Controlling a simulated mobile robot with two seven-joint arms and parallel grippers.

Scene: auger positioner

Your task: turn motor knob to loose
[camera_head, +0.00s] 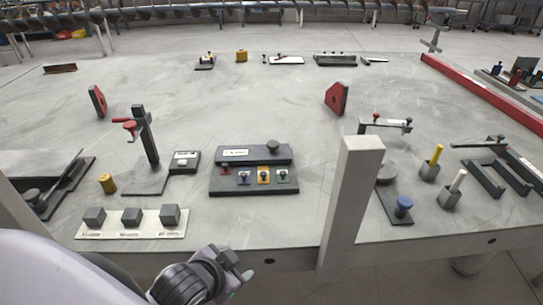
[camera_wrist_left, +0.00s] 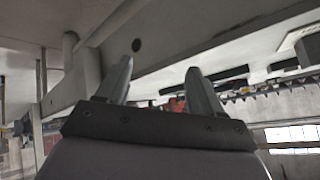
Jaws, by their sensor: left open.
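I cannot tell which knob is the motor knob, as the labels are too small to read. A dark round knob (camera_head: 273,147) sits on top of the black control panel (camera_head: 228,185) in the middle of the table. A blue knob (camera_head: 403,204) stands on a dark plate to the right, and a dark knob (camera_head: 32,196) is at the far left. My left gripper (camera_head: 236,273) is low, in front of the table's near edge, apart from all knobs. In the left wrist view its two fingers (camera_wrist_left: 158,72) are spread with nothing between them. My right gripper is out of view.
A grey upright post (camera_head: 353,195) rises at the table's front edge, right of the panel. The table's middle behind the panel is mostly clear.

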